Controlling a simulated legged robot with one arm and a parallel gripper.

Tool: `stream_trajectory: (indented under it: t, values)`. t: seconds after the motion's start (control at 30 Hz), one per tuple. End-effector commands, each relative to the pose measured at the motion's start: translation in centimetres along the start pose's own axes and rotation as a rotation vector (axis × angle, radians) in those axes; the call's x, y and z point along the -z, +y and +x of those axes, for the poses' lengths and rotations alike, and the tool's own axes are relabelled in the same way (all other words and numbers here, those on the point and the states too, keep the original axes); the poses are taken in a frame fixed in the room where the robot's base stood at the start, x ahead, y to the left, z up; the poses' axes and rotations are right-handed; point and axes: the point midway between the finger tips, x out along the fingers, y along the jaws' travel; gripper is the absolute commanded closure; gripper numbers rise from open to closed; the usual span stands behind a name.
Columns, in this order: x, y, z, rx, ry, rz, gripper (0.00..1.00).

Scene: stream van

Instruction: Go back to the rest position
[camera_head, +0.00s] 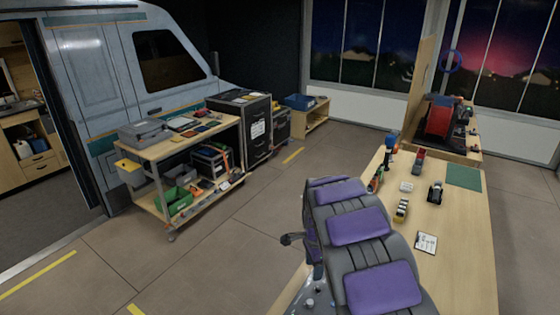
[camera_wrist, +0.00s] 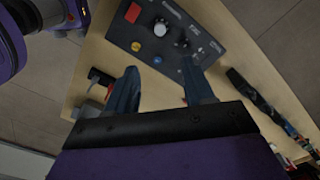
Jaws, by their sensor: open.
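The task names no object, only my rest position. In the wrist view, my gripper (camera_wrist: 160,85) is open, its two dark blue fingers apart and nothing held between them. Beyond the fingertips is a dark control panel (camera_wrist: 160,65) with a red square, a yellow button, a blue button and several knobs, on a pale wooden surface (camera_wrist: 215,15). I cannot tell how far the fingers are above it.
A wooden table (camera_head: 465,235) with small tools and a green mat (camera_head: 464,177) stands at the right of the head view. A wheeled cart (camera_head: 150,152) with boxes stands by the van (camera_head: 90,60). Open floor (camera_head: 215,250) lies between the cart and the table.

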Motion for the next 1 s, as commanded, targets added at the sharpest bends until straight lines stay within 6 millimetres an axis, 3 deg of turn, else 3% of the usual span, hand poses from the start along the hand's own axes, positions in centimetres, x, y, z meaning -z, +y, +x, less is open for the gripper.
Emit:
stream_trajectory:
  t: [0.17,0.5,0.7,1.0]
  values:
    - [0.2,3.0,-2.9,-0.01,0.014,-0.095,0.47]
    - [-0.8,13.1,-9.1,-0.055,0.01,-0.409,0.47]
    - [-2.2,19.4,-11.4,-0.073,-0.013,-0.61,0.47]
    - [-4.9,29.4,-12.9,-0.092,-0.065,-0.939,0.47]
